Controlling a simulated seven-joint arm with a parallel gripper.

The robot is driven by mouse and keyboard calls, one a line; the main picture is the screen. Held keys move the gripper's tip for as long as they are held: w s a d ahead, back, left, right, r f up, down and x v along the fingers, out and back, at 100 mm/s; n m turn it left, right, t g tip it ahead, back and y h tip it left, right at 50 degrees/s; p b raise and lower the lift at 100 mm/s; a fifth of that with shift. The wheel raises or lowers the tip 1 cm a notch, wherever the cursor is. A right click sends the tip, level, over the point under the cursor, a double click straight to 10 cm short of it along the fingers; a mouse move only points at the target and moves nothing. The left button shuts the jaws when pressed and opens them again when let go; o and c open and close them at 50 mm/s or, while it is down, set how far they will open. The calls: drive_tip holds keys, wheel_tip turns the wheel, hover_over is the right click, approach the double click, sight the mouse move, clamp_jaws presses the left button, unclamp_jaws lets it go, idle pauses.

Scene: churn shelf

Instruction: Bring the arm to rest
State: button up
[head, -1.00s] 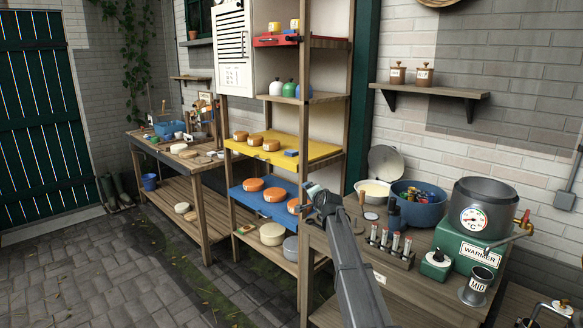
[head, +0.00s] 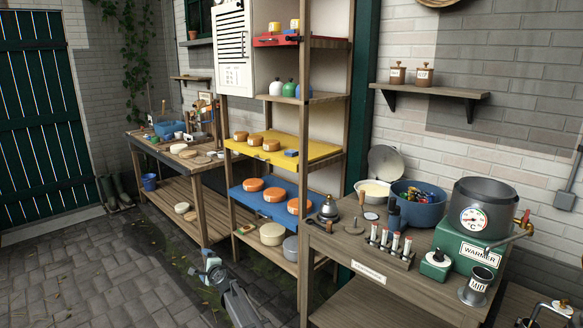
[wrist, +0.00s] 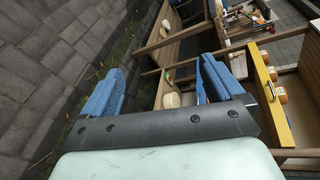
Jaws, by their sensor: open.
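My gripper (head: 212,268) is in the lower middle of the head view, low over the paved floor and in front of the shelf's lower left side. It is small and partly turned away there. In the wrist view its two blue fingers (wrist: 155,90) stand wide apart with nothing between them. Beyond them show the paving and the wooden legs and boards of the furniture. My gripper touches nothing that I can see.
The shelf (head: 304,200) holds a yellow tray (head: 325,151) and a blue tray (head: 248,205) with cheeses. A workbench (head: 425,285) with a pot and vials stands right. A second bench (head: 185,210) stands behind left. The paved floor (head: 90,270) at left is clear.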

drive_tip(key=s+d+f+n+g+h, duration=0.4)
drive_tip(key=s+d+f+n+g, duration=0.45)
drive_tip(key=s+d+f, duration=2.2)
drive_tip(key=s+d+f+n+g+h, duration=0.1)
drive_tip(key=s+d, duration=0.5)
drive_tip(key=s, duration=0.6)
drive_tip(key=s+d+f+n+g+h, duration=0.2)
drive_tip(key=s+d+g, duration=0.3)
drive_tip(key=s, duration=0.8)
drive_tip(key=s+d+f+n+g+h, duration=0.1)
drive_tip(key=s+d+g, duration=0.3)
drive_tip(key=s+d, duration=0.5)
drive_tip(key=s+n+h, duration=0.1)
drive_tip(key=s, duration=0.3)
drive_tip(key=shift+f+n, duration=0.35)
